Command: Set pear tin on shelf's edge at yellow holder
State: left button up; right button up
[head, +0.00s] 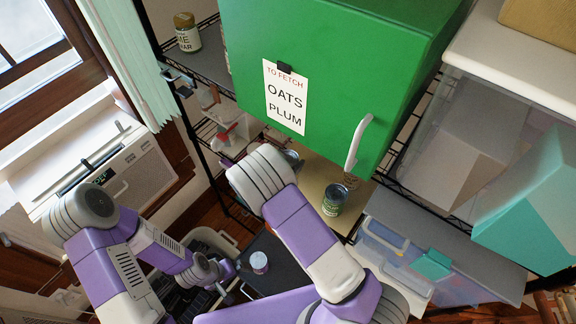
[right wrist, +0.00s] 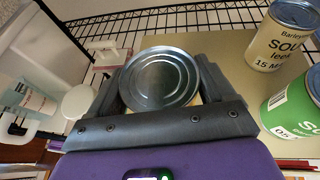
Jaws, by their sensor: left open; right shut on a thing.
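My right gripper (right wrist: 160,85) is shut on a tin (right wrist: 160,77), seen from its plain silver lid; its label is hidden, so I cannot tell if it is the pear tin. The held tin's lid (head: 292,157) just shows beside my right arm in the head view, above a pale yellowish shelf board (head: 318,180). My right gripper is mostly hidden there behind its arm. My left gripper (head: 222,276) is low at the left, open, beside a dark cart top. I cannot make out a yellow holder in either view.
A green soup tin (head: 333,198) and a barley soup tin (right wrist: 290,35) stand on the board, right of the held tin. A small tin (head: 259,262) stands on the dark top (head: 275,278). A green cabinet (head: 320,70) overhangs the shelf. Clear bins (head: 395,255) are at right.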

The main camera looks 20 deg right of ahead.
jog(key=shift+f, duration=1.6)
jog(key=shift+f, duration=0.2)
jog(key=o, duration=1.3)
jog(key=shift+s, duration=0.1)
jog(key=shift+r, duration=0.15)
jog(key=shift+s+a+r, duration=0.1)
jog(key=shift+a+r, duration=0.05)
jog(key=b+v, duration=0.1)
jog(key=v, duration=1)
jog(key=shift+s+a+r, duration=0.15)
jog(key=shift+s+a, duration=0.05)
